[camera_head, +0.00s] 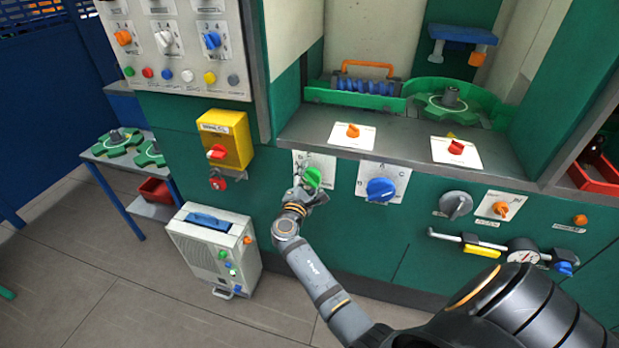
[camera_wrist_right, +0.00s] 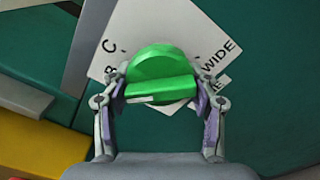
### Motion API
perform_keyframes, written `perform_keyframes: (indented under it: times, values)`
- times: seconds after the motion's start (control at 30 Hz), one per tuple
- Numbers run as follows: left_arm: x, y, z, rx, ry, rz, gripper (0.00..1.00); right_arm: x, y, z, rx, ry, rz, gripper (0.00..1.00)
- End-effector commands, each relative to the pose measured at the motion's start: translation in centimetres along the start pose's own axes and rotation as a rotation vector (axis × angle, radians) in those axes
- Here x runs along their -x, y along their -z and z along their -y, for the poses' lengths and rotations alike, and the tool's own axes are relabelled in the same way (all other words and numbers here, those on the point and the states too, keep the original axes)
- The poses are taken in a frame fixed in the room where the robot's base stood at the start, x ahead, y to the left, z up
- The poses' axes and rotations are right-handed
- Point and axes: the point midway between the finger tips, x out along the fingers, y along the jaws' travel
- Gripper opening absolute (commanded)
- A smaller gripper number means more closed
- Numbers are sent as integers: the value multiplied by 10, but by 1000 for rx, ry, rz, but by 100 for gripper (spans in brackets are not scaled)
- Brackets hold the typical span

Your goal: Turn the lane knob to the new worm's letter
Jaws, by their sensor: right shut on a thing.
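A green knob (camera_head: 313,177) sits on a white letter plate (camera_wrist_right: 123,28) on the green machine front. My right gripper (camera_head: 307,192) is shut on the green knob. In the right wrist view the fingers (camera_wrist_right: 161,100) clasp the ends of the green knob's bar (camera_wrist_right: 160,90). The letters C and B and the partly covered word "WIDE" show on the plate; which letter the knob points at I cannot tell. A blue coiled part (camera_head: 362,87), perhaps a worm, lies in a green tray with an orange handle. My left gripper is out of view.
A larger blue knob (camera_head: 381,190) with letters B and C sits right of the green knob. A yellow box with a red switch (camera_head: 217,152) juts out at left. A grey shelf edge (camera_head: 400,140) overhangs above. A grey unit (camera_head: 214,250) stands on the floor.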

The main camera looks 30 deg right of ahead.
Motion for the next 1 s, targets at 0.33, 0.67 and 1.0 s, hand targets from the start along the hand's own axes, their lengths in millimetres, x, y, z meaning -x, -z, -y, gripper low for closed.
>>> perform_keyframes:
  times: [0.33, 0.67, 1.0]
  values:
    - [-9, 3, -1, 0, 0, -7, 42, 0, 2, 2, -46, 0, 1, 27]
    - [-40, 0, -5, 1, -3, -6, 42, 0, 2, 3, -256, 0, 2, 27]
    - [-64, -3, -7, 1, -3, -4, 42, 0, 1, 1, -451, 1, 2, 27]
